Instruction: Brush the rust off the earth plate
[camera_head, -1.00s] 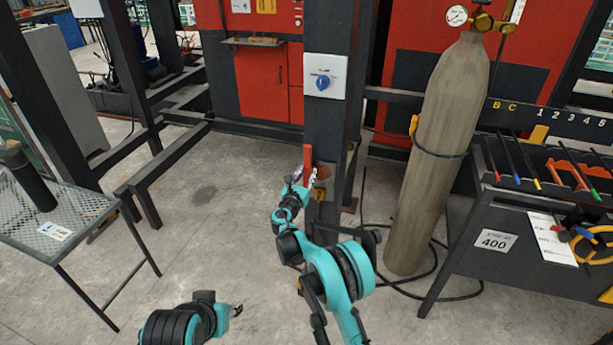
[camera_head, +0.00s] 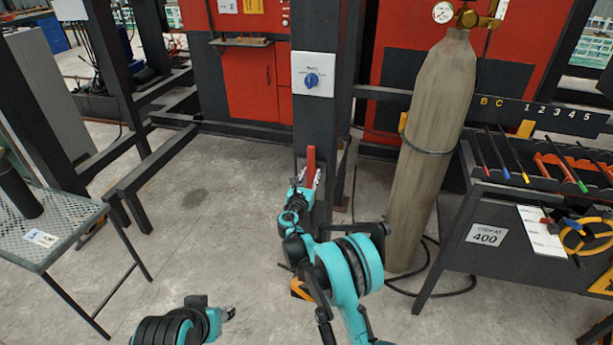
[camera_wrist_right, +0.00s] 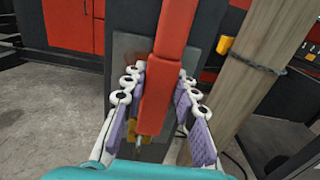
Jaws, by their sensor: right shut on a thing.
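My right gripper (camera_head: 308,180) is shut on the red handle of a brush (camera_head: 310,158), in front of the dark steel column. In the right wrist view the red handle (camera_wrist_right: 160,90) stands nearly upright between the purple-padded fingers (camera_wrist_right: 163,92). The brush's bristles cannot be made out. The earth plate (camera_wrist_right: 128,48), grey with a brownish rust patch, is on the column behind the handle. The gripper and handle hide part of it, and most of it in the head view. My left gripper (camera_head: 229,313) is low over the floor, apart from the column; its jaws are too small to read.
A tall gas cylinder (camera_head: 425,150) stands right of the column, with a cable on the floor. A tool bench (camera_head: 440,265) is at right, a mesh table (camera_head: 75,225) at left. Floor between is clear.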

